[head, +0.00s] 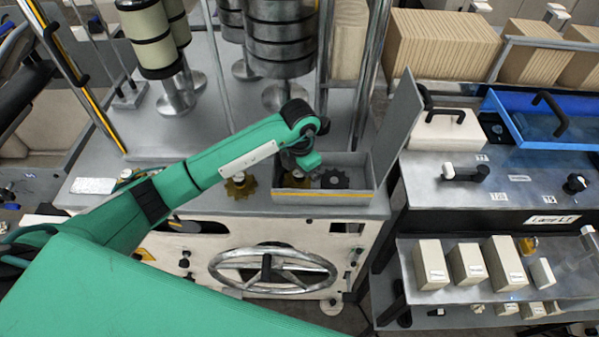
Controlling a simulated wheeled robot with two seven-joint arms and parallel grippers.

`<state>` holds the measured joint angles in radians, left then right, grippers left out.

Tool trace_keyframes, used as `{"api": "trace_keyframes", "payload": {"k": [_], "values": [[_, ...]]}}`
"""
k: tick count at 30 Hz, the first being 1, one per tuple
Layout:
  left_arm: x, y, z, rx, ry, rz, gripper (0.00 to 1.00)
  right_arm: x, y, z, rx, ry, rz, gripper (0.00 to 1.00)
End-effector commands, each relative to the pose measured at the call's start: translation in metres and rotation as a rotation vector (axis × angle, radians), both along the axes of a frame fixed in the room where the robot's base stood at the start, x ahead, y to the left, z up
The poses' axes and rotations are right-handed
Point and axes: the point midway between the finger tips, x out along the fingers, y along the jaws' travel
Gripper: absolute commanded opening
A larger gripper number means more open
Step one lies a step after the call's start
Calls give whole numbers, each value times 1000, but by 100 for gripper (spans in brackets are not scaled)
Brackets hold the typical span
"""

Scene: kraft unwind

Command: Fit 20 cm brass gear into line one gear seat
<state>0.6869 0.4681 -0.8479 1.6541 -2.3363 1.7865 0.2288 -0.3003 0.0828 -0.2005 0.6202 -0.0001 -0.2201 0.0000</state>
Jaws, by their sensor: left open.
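A brass gear (240,186) lies on the grey machine top, just left of an open grey box (325,198). Inside the box, a brass-coloured gear (291,181) shows at the left and a dark gear (335,179) at the right. I cannot read any size on the gears, and I cannot tell which part is the line one gear seat. My left gripper (308,163) is over the box, above and between its two gears. It is open, and its wrist hides part of the box's back. My right gripper is out of view.
The box's raised lid (397,128) stands at its right. Upright metal posts and stacked rolls (280,38) rise behind my left arm. A handwheel (272,270) is on the machine front. At the right, a bench holds a blue tray (548,130) and several pale boxes (430,265).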

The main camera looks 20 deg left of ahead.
Motion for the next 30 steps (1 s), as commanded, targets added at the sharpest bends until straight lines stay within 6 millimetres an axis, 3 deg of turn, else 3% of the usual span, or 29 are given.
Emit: {"api": "trace_keyframes", "payload": {"k": [7,21,30], "values": [[1,0,13,0,-4,0,100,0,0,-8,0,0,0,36],[0,0,112,1,-6,-1,100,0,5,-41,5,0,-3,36],[-1,0,136,0,-1,0,100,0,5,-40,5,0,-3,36]]}}
